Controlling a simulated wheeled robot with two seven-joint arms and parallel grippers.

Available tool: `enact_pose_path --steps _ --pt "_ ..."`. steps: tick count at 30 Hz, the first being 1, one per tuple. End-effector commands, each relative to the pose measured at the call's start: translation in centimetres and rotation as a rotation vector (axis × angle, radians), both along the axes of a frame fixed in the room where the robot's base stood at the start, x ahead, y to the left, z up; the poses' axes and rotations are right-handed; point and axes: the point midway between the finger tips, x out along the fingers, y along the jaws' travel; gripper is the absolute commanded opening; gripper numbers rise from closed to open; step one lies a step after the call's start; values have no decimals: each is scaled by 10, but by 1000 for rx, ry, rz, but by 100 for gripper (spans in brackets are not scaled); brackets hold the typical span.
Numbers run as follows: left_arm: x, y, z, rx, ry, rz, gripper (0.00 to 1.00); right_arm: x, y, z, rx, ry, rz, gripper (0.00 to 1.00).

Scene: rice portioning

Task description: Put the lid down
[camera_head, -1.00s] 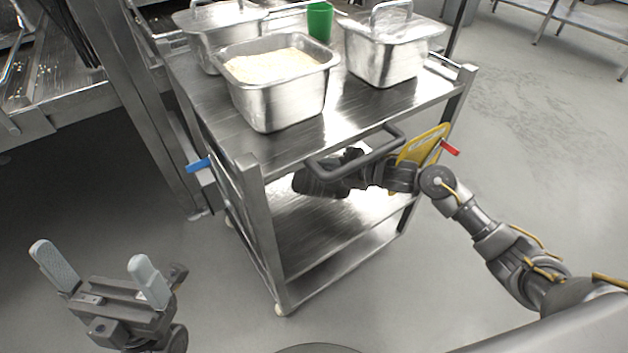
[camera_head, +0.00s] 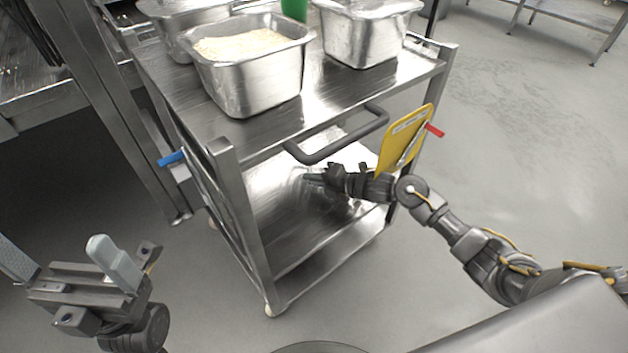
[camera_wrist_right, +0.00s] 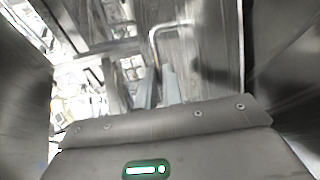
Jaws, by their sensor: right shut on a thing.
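My right gripper (camera_head: 314,177) reaches under the cart's front handle into the space between its two shelves. In the right wrist view its fingers (camera_wrist_right: 158,88) are shut on the bent wire handle (camera_wrist_right: 155,42) of a shiny metal lid (camera_wrist_right: 212,52). In the head view the lid is hard to tell from the reflective lower shelf (camera_head: 320,240), so I cannot tell whether it touches the shelf. An uncovered steel container (camera_head: 250,85) of rice stands on the cart top. My left gripper (camera_head: 62,260) is open and empty at the lower left, away from the cart.
Another steel container (camera_head: 365,40) stands at the top's right, one (camera_head: 185,45) behind the rice, and a green cup (camera_head: 294,8) between them. A yellow board (camera_head: 405,135) stands beside my wrist.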

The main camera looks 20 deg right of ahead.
Motion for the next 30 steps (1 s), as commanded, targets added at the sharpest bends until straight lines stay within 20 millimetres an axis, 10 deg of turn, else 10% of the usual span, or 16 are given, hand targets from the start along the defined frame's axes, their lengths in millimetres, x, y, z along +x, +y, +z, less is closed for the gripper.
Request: enact_pose_path --steps 4,9,20,30 --pt "-1 0 -3 0 6 -1 100 0 0 -2 1 -1 0 0" --pt "-1 0 -2 0 6 -1 100 0 0 -2 -1 1 0 30" --pt "-2 0 2 0 2 -1 100 -2 -3 2 -1 1 0 30" --pt "-7 2 0 -1 55 -5 100 -45 -46 25 -5 2 0 30"
